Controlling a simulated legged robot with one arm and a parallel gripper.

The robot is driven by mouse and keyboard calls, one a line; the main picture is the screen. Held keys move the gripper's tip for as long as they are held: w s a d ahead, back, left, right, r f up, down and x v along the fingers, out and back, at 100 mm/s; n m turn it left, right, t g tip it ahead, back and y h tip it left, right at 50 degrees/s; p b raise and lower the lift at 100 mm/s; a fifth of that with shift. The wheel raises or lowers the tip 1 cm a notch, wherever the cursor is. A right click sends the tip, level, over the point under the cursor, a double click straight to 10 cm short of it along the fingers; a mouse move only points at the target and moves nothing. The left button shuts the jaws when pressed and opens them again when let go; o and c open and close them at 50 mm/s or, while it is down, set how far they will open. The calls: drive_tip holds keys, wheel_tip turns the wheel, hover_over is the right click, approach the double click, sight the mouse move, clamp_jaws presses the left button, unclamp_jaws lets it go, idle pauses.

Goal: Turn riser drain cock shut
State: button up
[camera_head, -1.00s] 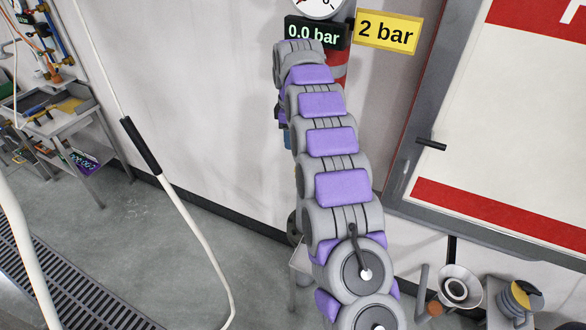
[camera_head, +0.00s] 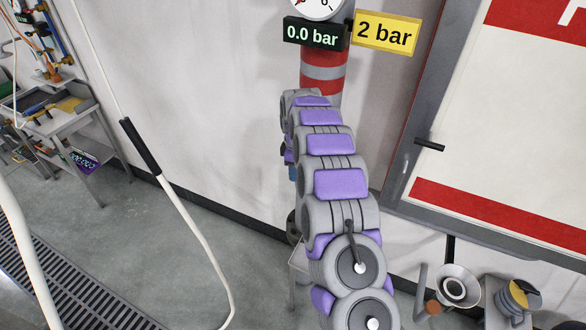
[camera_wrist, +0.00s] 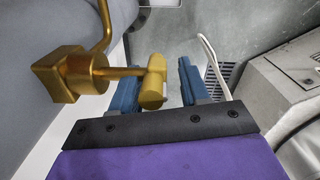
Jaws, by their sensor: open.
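The brass drain cock (camera_wrist: 72,74) shows in the wrist view at the left, with a bent brass pipe rising from it. Its stem runs right to a rounded brass end piece (camera_wrist: 154,84). My gripper (camera_wrist: 160,84) is open, with one blue finger on each side of that end piece. The left finger is close to it; I cannot tell whether they touch. A gap shows between the piece and the right finger. In the head view the red riser (camera_head: 323,80) with a grey band stands above my arm, which hides the cock and most of my gripper.
A gauge (camera_head: 320,8), a display (camera_head: 313,34) reading 0.0 bar and a yellow 2 bar sign (camera_head: 386,33) are at the riser's top. A framed red-and-white board (camera_head: 500,130) is right. A white hose (camera_head: 190,215) hangs left, above a floor grate (camera_head: 60,280).

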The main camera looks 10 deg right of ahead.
drive_tip(key=shift+d, duration=1.5)
drive_tip(key=shift+c, duration=1.2)
drive_tip(key=shift+a, duration=1.15)
drive_tip(key=c, duration=0.4)
drive_tip(key=shift+w+a, duration=0.1)
drive_tip(key=shift+a, duration=0.1)
clamp_jaws()
drive_tip(key=shift+d, duration=0.15)
